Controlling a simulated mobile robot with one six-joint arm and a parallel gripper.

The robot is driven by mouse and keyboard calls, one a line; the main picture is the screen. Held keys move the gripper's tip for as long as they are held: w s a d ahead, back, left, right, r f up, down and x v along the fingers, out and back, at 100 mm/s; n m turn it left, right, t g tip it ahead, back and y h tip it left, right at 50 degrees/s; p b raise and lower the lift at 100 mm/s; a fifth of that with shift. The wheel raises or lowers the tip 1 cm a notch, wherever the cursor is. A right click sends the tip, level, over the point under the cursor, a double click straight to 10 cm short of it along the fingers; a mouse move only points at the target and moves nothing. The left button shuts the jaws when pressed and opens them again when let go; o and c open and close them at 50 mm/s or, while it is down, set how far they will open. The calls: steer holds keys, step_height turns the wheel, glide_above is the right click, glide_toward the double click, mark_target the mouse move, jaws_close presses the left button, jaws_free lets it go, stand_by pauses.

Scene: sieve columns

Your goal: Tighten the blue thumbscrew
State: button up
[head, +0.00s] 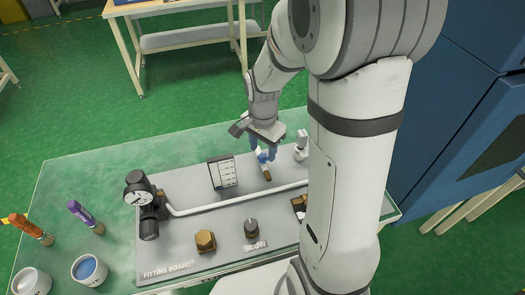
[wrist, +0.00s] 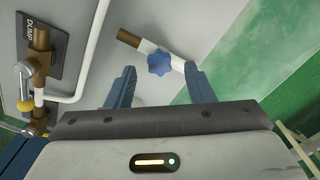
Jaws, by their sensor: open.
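The blue thumbscrew (wrist: 160,62) is a star-shaped knob on a white fitting with a brown end (wrist: 128,37). In the head view the thumbscrew (head: 262,157) is small and partly covered by my gripper (head: 265,155), at the back of the grey fitting board (head: 180,260). In the wrist view my gripper (wrist: 160,70) is open. One blue finger is left of the knob and the other is right of it, with a gap on each side. I cannot tell how far the fingertips are above the board.
A gauge (head: 137,190), a white card (head: 222,172), a brass hex piece (head: 205,240), and a black knob (head: 252,227) stand on the board. A white pipe (head: 235,200) crosses it. A brass valve (wrist: 38,60) beside a DUMP label is left in the wrist view.

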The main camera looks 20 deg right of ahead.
mark_target(263, 157)
step_height(263, 157, up, 6)
steer(key=shift+f, duration=0.1)
stand_by(0.5)
steer(key=shift+s+r, duration=0.2)
steer(key=s+r+n+t, duration=0.2)
steer(key=s+r+n, duration=0.4)
steer(key=s+n, duration=0.5)
steer(key=s, duration=0.2)
steer(key=shift+s+a+r+t, duration=0.15)
steer(key=shift+s+a+t, duration=0.05)
steer(key=shift+s+t, duration=0.1)
stand_by(0.3)
